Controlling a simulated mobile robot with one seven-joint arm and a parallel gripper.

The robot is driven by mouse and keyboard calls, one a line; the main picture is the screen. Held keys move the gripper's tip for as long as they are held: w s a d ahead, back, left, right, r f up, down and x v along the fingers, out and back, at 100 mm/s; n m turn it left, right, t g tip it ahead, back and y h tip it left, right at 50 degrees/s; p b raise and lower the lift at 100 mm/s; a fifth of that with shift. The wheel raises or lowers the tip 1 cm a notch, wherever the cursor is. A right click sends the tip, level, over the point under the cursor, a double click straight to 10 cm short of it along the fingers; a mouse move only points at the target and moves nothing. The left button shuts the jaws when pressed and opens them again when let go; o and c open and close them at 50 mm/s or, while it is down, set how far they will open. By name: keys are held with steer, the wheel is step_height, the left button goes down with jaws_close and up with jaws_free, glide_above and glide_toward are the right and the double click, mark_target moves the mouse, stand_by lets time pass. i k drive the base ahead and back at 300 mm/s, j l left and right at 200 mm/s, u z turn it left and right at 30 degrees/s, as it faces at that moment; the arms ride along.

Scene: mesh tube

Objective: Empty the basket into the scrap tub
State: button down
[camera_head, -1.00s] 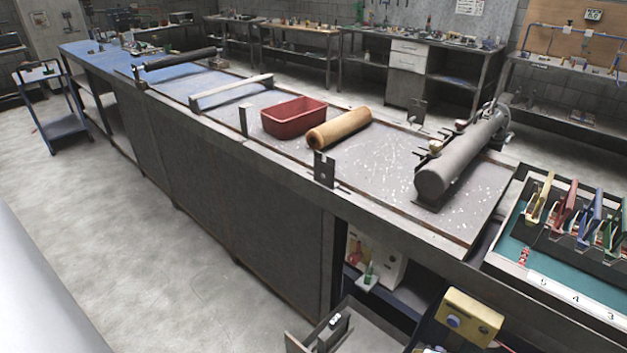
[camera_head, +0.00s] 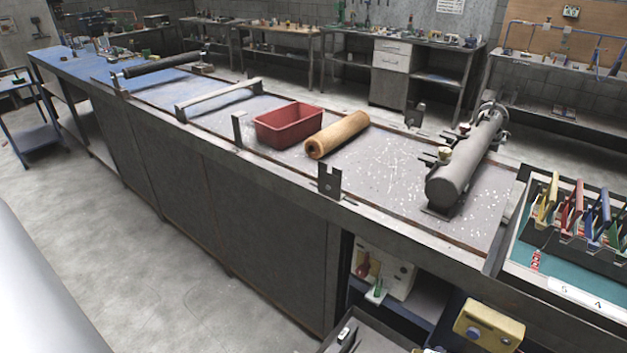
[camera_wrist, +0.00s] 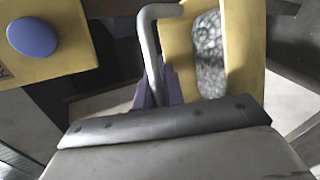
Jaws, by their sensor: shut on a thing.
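A red open tub (camera_head: 289,124) stands on the bench in the head view, left of a tan roll. It is the only tub I can make out, and its inside looks empty. In the wrist view my gripper (camera_wrist: 163,95) is shut at the lower end of a grey bent bar (camera_wrist: 150,45), which looks like a handle. Beside the bar is a yellow-framed part (camera_wrist: 238,50) with a grey mesh-like patch (camera_wrist: 209,55). I cannot tell whether this is the basket or what it holds. My gripper does not show clearly in the head view.
A yellow box (camera_head: 488,325) with a blue button is at the lower right; a similar one (camera_wrist: 50,38) shows in the wrist view. The bench (camera_head: 270,205) carries a tan roll (camera_head: 336,135), a grey cylinder (camera_head: 467,160) and upright brackets. The floor (camera_head: 130,250) at left is clear.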

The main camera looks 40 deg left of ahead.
mark_target(281, 127)
steer(key=j+z, duration=0.15)
steer(key=j, duration=0.35)
steer(key=j+z, duration=0.1)
steer(key=j, duration=0.4)
steer(key=j+z, duration=0.15)
steer(key=j, duration=0.3)
steer(key=k+j+z, duration=0.1)
steer(key=j, duration=0.4)
steer(key=k+j+z, duration=0.15)
steer(key=j, duration=0.35)
steer(key=k+j+z, duration=0.1)
steer(key=j, duration=0.35)
steer(key=j+z, duration=0.15)
steer(key=j, duration=0.5)
steer(key=k+j+z, duration=0.15)
steer(key=j, duration=0.5)
